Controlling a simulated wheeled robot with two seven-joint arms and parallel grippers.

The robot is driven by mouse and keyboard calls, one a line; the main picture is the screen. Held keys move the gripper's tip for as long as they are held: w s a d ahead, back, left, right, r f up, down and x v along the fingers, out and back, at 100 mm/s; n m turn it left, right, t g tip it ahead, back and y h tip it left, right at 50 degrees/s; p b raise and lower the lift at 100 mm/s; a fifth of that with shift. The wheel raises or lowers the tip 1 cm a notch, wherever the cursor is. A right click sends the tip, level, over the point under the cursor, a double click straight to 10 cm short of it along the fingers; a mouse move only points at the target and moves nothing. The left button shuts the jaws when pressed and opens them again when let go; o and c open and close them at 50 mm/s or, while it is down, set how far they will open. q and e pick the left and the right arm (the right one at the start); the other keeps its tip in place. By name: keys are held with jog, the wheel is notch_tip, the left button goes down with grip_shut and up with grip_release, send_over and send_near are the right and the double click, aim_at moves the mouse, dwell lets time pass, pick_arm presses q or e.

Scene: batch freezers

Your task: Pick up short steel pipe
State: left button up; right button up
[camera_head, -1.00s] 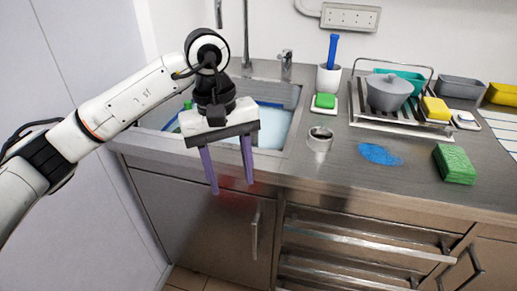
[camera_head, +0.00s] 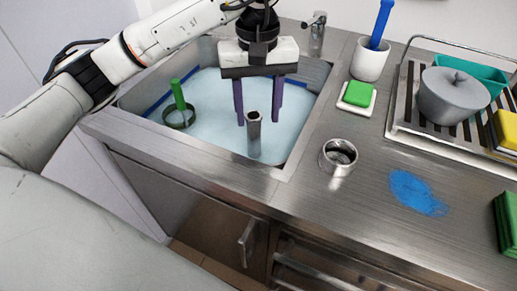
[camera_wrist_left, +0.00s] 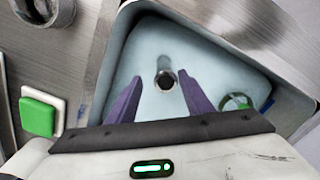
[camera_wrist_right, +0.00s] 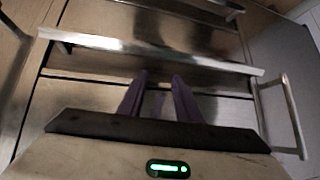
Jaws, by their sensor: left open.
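A short steel pipe (camera_head: 254,138) stands upright in the sink (camera_head: 216,140), with its open top facing up. My left gripper (camera_head: 258,121), with purple fingers, is open and points down at the pipe, one finger to each side in the picture. In the left wrist view, the pipe's round open end (camera_wrist_left: 165,80) shows between the fingertips (camera_wrist_left: 160,76). I cannot tell whether the fingers touch it. My right gripper (camera_wrist_right: 160,75) shows only in its own wrist view, its fingers apart and empty in front of the cabinet.
A green-handled ring tool (camera_head: 180,105) lies in the sink. A wide steel cup (camera_head: 338,157) stands on the counter beside the sink rim. A faucet (camera_head: 317,35), a green sponge (camera_head: 358,94) and a dish rack (camera_head: 400,118) with a grey pot (camera_head: 452,96) are nearby.

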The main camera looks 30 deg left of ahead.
aim_at(254, 138)
pick_arm(q)
notch_tip(254, 138, down, 3)
jog(key=shift+s, duration=0.15)
jog(key=f, duration=0.4)
jog(key=shift+s+a+f+p, duration=0.1)
jog(key=shift+s+a+p, duration=0.15)
jog(key=shift+a+p, duration=0.05)
jog(key=shift+f, duration=0.45)
jog(key=shift+w, duration=0.1)
jog(key=c, duration=0.9)
